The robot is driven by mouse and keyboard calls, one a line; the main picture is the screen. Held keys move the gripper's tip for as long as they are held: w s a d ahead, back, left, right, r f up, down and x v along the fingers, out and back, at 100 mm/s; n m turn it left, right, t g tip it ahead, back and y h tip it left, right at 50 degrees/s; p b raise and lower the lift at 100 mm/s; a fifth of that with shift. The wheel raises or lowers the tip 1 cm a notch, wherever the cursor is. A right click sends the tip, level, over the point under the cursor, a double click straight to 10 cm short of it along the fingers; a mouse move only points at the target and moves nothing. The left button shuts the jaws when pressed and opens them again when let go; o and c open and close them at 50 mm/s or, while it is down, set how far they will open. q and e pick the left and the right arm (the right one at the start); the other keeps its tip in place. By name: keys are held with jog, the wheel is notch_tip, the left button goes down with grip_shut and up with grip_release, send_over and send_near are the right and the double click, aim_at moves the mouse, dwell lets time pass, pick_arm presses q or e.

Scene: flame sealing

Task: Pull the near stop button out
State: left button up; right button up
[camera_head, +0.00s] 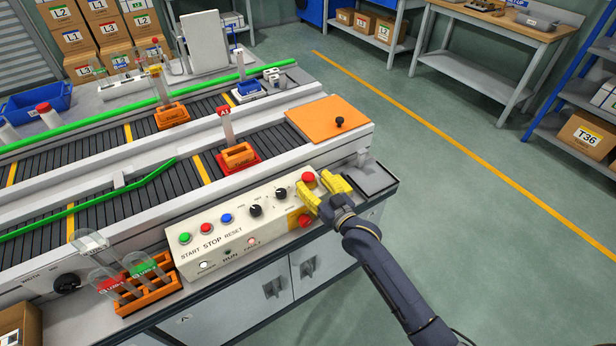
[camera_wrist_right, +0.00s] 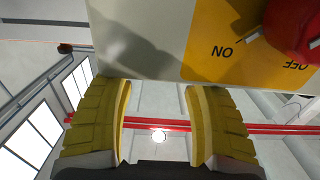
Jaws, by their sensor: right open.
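A red mushroom-shaped stop button (camera_head: 308,178) stands at the right end of the white control panel (camera_head: 235,222). A second red knob (camera_head: 304,220) sits lower on the panel's front, on a yellow plate. In the right wrist view this red knob (camera_wrist_right: 296,28) is at the upper right, and its yellow plate (camera_wrist_right: 222,58) reads ON and OFF. My right gripper (camera_head: 316,190) has yellow fingers spread at the panel's right end, beside the upper button and above the lower knob. Nothing shows between the fingers in the right wrist view (camera_wrist_right: 160,110). My left gripper is out of view.
Green, red and blue buttons (camera_head: 226,218) and black dials line the panel. An orange rack (camera_head: 150,290) with tubes stands left of it. Conveyors (camera_head: 100,205) run behind, with an orange plate (camera_head: 330,120) at their right end. The floor to the right is clear.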

aim_at(311, 181)
jog(key=shift+x, duration=1.5)
